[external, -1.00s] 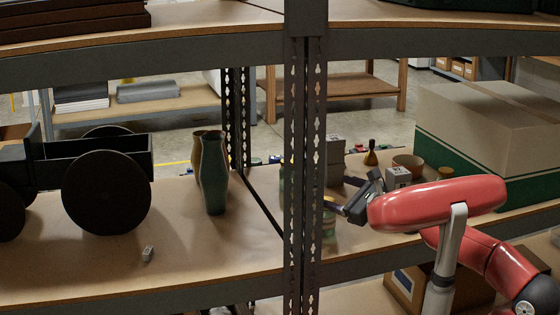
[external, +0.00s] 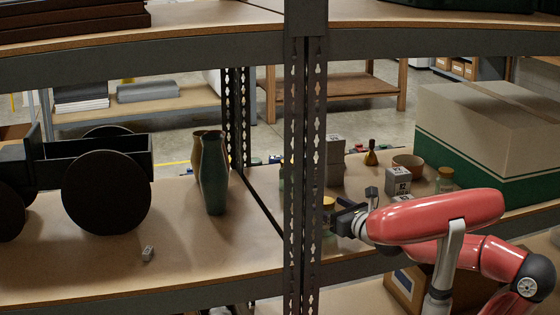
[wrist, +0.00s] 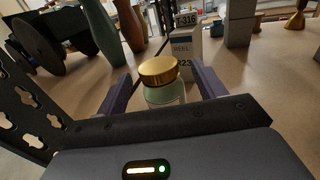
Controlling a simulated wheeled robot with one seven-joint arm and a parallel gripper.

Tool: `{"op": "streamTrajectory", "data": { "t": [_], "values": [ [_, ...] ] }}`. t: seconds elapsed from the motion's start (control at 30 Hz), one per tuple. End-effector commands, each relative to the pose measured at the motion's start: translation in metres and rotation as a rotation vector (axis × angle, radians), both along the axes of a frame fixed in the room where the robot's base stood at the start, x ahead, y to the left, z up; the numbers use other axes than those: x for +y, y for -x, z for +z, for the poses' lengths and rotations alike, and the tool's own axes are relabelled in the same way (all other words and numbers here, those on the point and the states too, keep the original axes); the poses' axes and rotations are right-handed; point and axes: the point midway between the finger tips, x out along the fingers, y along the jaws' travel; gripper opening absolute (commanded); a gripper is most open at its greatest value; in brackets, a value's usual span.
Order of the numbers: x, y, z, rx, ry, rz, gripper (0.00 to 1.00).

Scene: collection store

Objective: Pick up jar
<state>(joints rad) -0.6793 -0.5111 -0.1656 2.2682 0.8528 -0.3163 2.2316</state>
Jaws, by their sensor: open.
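A small pale green glass jar with a gold lid (wrist: 158,72) stands upright on the shelf, between the two fingers of my gripper (wrist: 163,90) in the wrist view. The fingers are open, one on each side, and I see a gap at the lid. The jar's lower part is hidden by my gripper body. In the external view the jar (external: 328,203) is partly hidden by the shelf post and my gripper (external: 345,212). A second jar with a gold lid (external: 445,175) stands further right.
A labelled grey box (wrist: 186,48) stands just behind the jar. A dark upright post (external: 305,170) stands left of my gripper.

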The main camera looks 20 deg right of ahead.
Motion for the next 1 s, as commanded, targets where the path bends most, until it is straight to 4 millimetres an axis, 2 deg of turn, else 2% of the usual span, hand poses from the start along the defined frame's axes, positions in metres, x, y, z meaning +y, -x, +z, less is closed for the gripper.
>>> {"op": "streamTrajectory", "data": {
  "t": [0.1, 0.23, 0.53, 0.93, 1.0],
  "values": [
    [0.008, -0.019, 0.001, 0.001, 0.002, 0.002, 0.69],
    [0.012, -0.034, 0.000, 0.002, 0.001, 0.002, 0.69],
    [0.013, -0.039, 0.002, 0.000, 0.001, 0.000, 0.69],
    [0.013, -0.039, 0.002, 0.001, 0.001, 0.001, 0.18],
    [0.013, -0.039, 0.002, 0.000, 0.001, 0.000, 0.16]
  ]
}}
